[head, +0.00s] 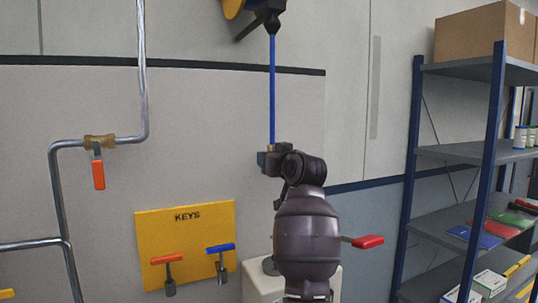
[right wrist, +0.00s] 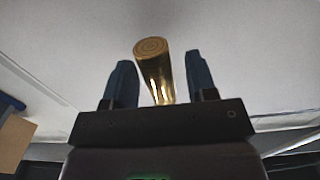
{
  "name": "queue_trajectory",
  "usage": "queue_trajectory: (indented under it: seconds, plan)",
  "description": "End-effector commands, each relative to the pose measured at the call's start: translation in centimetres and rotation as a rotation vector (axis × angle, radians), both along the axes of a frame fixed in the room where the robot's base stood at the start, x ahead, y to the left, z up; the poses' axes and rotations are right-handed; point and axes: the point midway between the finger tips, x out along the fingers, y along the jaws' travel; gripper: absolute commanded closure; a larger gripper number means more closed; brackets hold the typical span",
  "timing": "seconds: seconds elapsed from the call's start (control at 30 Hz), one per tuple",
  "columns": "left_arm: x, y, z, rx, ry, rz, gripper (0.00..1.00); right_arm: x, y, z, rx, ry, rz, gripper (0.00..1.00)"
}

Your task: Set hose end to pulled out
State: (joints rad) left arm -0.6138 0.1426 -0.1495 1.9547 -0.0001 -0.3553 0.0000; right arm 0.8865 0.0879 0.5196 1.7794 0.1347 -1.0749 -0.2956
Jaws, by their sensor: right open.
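The blue hose (head: 272,90) hangs straight down from a reel (head: 233,8) at the top of the head view. Its lower end is at my right gripper (head: 266,161), and the arm partly hides it there. In the right wrist view, the brass hose end (right wrist: 155,72) stands between the two dark blue fingers of my right gripper (right wrist: 160,65). The fingers are open, with a gap visible on each side of the brass. My left gripper is not in view.
A pipe with an orange-handled valve (head: 98,170) runs down the wall at left. A yellow KEYS board (head: 188,232) hangs below. A red handle (head: 367,241) sticks out right of my arm. A shelf rack (head: 412,160) stands at right.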

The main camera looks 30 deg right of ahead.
Motion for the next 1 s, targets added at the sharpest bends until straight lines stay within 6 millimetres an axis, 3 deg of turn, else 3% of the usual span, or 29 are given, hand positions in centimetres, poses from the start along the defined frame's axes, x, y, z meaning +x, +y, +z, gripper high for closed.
queue_trajectory:
  seconds: [0.2, 0.57, 0.9, 1.0]
  plan:
    - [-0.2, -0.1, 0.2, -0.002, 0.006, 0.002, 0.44, 1.8, -0.1, 0.0, 0.001, 0.000, 0.000, 0.48]
    - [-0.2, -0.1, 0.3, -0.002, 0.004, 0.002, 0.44, 2.2, -0.1, 0.0, 0.001, 0.000, 0.000, 0.48]
    - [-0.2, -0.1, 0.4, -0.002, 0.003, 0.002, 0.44, 2.1, -0.1, 0.0, 0.001, 0.000, 0.000, 0.97]
    - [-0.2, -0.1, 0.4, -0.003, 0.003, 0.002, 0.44, 2.1, -0.1, 0.0, 0.001, 0.000, 0.000, 1.00]
